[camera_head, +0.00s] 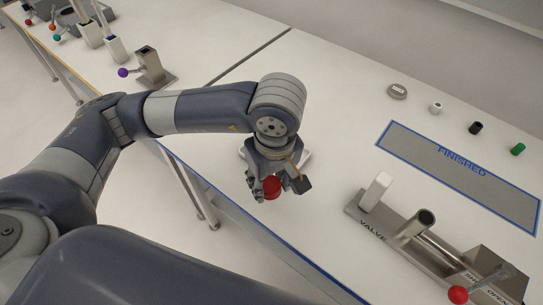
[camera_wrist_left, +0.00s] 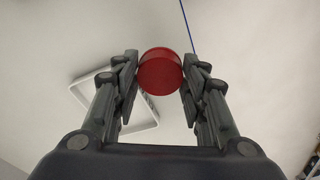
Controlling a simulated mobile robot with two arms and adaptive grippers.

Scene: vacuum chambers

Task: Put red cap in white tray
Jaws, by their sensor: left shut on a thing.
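The red cap (camera_wrist_left: 161,72) is between the fingers of my left gripper (camera_wrist_left: 158,78), which is shut on it. In the head view the red cap (camera_head: 271,187) shows below my left gripper (camera_head: 279,186), over the table's front part. The white tray (camera_wrist_left: 147,116) shows behind and below the cap in the left wrist view, partly hidden by the fingers. In the head view only edges of the white tray (camera_head: 304,158) show around the gripper. The cap appears held above the table, beside the tray's near side. My right gripper is not in view.
A metal valve fixture (camera_head: 410,237) with a white block, an open tube and a red ball handle (camera_head: 458,294) stands at the right. Behind it lies the blue-edged FINISHED mat (camera_head: 460,170). Several small caps stand at the back, including a green cap (camera_head: 518,149).

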